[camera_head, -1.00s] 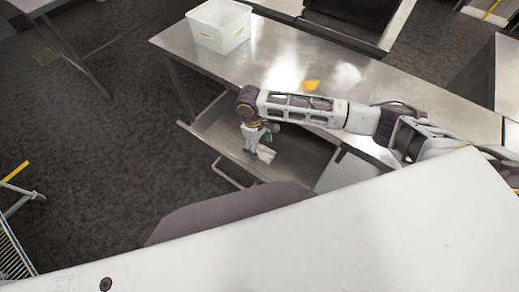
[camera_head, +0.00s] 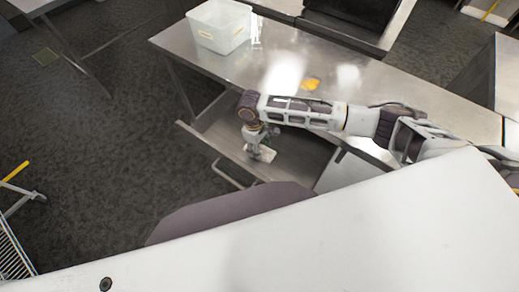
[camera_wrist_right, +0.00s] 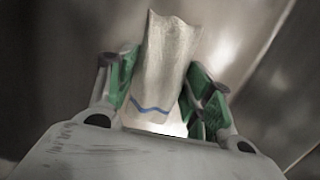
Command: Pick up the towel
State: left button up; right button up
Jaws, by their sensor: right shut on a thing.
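The towel (camera_head: 266,154) is pale cream cloth with a blue stripe. In the head view it shows at the tip of my right gripper (camera_head: 257,152), over the open metal drawer (camera_head: 215,124). In the right wrist view the towel (camera_wrist_right: 165,65) stands up between the two green-padded fingers of my right gripper (camera_wrist_right: 160,95), which is shut on it. Its lower part is hidden behind the gripper body. I cannot tell whether the towel touches the drawer floor. My left gripper is not in view.
A steel table (camera_head: 365,90) stands above the drawer. On it are a translucent white bin (camera_head: 222,38) at the back left and a small yellow item (camera_head: 311,84). A yellow-and-white frame (camera_head: 14,172) stands at the far left.

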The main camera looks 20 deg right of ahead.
jog(key=shift+c, duration=1.1)
jog(key=shift+r, duration=0.1)
jog(key=shift+r, duration=4.9)
jog(key=o, duration=0.4)
jog(key=shift+c, duration=1.4)
